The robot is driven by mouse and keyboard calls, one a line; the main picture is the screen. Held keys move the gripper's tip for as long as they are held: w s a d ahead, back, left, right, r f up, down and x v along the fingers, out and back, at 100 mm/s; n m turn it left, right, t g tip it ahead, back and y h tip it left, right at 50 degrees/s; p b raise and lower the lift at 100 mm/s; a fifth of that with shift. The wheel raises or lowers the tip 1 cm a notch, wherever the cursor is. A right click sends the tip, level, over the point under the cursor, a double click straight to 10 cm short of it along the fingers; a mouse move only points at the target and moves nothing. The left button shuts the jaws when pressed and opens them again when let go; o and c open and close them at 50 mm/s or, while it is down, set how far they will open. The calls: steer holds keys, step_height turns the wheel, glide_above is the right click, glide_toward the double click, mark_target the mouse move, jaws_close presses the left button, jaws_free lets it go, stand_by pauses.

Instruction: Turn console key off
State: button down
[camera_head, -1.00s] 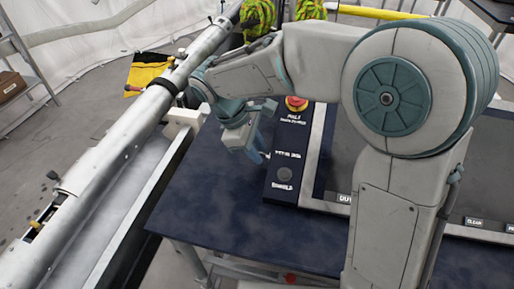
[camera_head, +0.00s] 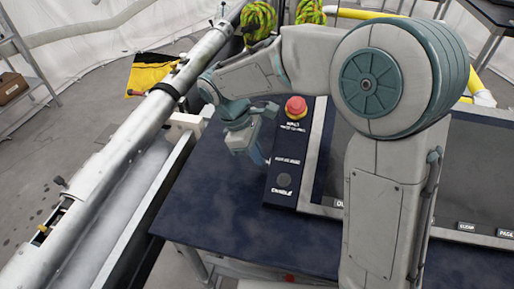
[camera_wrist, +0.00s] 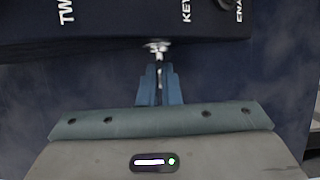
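The console (camera_head: 300,145) is a dark blue panel with a screen, on a dark blue table. Its silver key (camera_wrist: 157,46) sticks out of the console's near side in the wrist view, beside the partly cut-off "KEY" label. My gripper (camera_wrist: 159,70) has its two blue fingers close together, with a thin silver part of the key between them; they look shut on it. In the head view my gripper (camera_head: 261,157) is at the left edge of the console, and the key is hidden there.
A red emergency stop button (camera_head: 296,107) and a round enable button (camera_head: 284,180) are on the console. A long metal tube (camera_head: 130,150) runs close along the left of the table. The table's front (camera_head: 225,215) is clear.

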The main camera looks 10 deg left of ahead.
stand_by(0.3)
steer(key=c, duration=1.6)
jaws_free()
steer(key=v, duration=1.3)
steer(key=shift+w+a+r, duration=0.15)
steer(key=shift+r, duration=0.2)
